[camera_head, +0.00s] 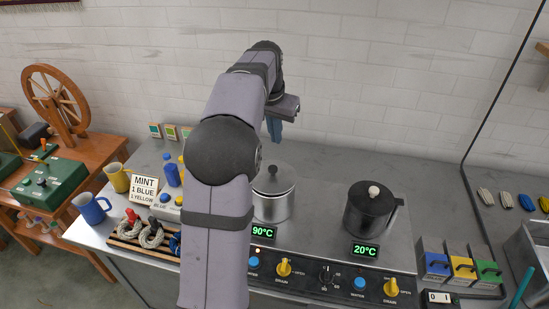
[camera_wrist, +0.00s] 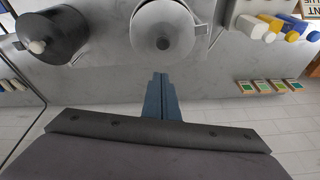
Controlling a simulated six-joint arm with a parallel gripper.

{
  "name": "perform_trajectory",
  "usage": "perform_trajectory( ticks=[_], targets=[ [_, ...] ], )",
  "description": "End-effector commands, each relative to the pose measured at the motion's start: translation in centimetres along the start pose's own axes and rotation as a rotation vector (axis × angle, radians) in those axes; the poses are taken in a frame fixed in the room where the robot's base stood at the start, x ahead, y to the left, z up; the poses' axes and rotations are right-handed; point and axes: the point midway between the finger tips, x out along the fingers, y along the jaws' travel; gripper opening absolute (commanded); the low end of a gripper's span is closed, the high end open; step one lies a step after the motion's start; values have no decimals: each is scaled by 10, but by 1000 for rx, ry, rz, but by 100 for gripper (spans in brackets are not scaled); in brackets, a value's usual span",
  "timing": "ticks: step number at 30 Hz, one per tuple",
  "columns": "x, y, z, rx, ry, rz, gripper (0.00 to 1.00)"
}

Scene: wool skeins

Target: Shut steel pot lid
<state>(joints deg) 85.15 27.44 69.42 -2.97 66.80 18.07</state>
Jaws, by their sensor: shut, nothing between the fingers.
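The steel pot (camera_head: 271,208) stands on the left part of the cooktop, behind the 90°C display. Its steel lid (camera_head: 266,181) with a dark knob lies over the pot's mouth; I cannot tell whether it sits fully down. In the wrist view the lid (camera_wrist: 150,22) shows from above at the top middle. My gripper (camera_head: 274,138) is shut and empty, with its blue fingers pointing down. It is above and behind the pot, near the wall, and apart from the lid. The fingers also show in the wrist view (camera_wrist: 160,82).
A dark pot (camera_head: 368,215) with a white knob stands to the right, by the 20°C display (camera_head: 365,250). Colored boxes (camera_head: 462,268) are at right. The counter behind the pots is clear.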

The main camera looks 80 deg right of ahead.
Motion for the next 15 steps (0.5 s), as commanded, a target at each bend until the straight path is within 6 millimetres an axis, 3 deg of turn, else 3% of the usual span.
perform_trajectory(
  ticks=[6,15],
  targets=[
    [-2,-10,-15,-172,60,-33,0],
    [0,-10,-15,-212,60,-30,0]
  ],
)
